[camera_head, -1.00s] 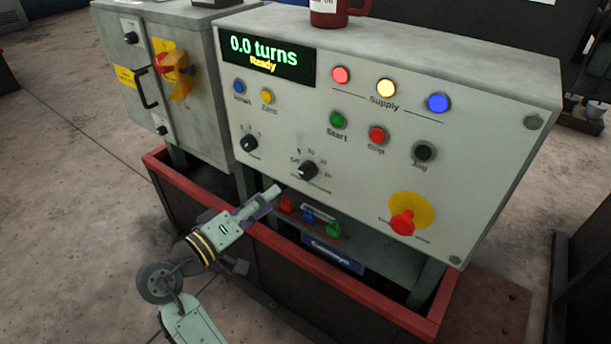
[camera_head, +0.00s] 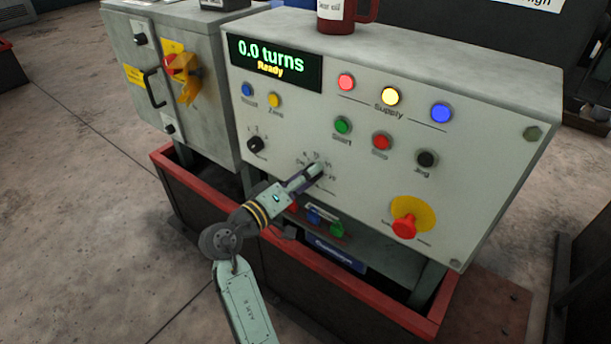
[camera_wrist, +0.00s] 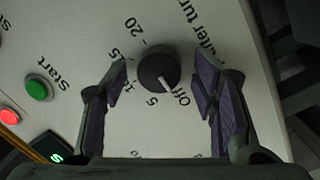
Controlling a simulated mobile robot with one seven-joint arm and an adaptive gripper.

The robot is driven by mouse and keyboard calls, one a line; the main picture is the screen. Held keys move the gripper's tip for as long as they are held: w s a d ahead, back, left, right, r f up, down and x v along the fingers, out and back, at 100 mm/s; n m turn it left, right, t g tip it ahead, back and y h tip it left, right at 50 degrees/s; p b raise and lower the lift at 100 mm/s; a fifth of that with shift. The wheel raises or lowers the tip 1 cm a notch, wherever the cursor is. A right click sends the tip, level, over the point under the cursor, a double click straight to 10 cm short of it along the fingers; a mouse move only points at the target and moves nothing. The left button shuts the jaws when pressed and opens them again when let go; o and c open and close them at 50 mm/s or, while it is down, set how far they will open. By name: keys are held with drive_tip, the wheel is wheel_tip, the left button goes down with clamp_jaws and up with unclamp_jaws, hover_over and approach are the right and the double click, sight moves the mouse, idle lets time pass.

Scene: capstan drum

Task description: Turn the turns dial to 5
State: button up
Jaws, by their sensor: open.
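The turns dial (camera_wrist: 158,68) is a round black knob on the grey panel. Off, 5, 15 and 20 can be read around it in the wrist view. Its white pointer line is at or close to Off. My gripper (camera_wrist: 161,88) is open, with one purple-padded finger on each side of the dial and a gap to both. I cannot tell whether the fingertips reach down around the knob. In the head view my gripper (camera_head: 315,170) is in front of the dial and hides most of it. The display (camera_head: 275,63) reads 0.0 turns, Ready.
A smaller dial (camera_head: 255,144) is to the left. The green start button (camera_head: 342,125) and red stop button (camera_head: 381,142) are above right. A red emergency knob (camera_head: 404,228) on a yellow disc is at lower right. A red-rimmed trough (camera_head: 390,318) lies below.

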drive_tip(key=c, duration=1.2)
drive_tip(key=shift+b, duration=0.3)
drive_tip(key=m+y+b, duration=0.1)
drive_tip(key=m+b, duration=0.7)
drive_tip(key=shift+s, duration=0.1)
drive_tip(key=shift+r+m, duration=0.15)
drive_tip(key=shift+m, duration=0.15)
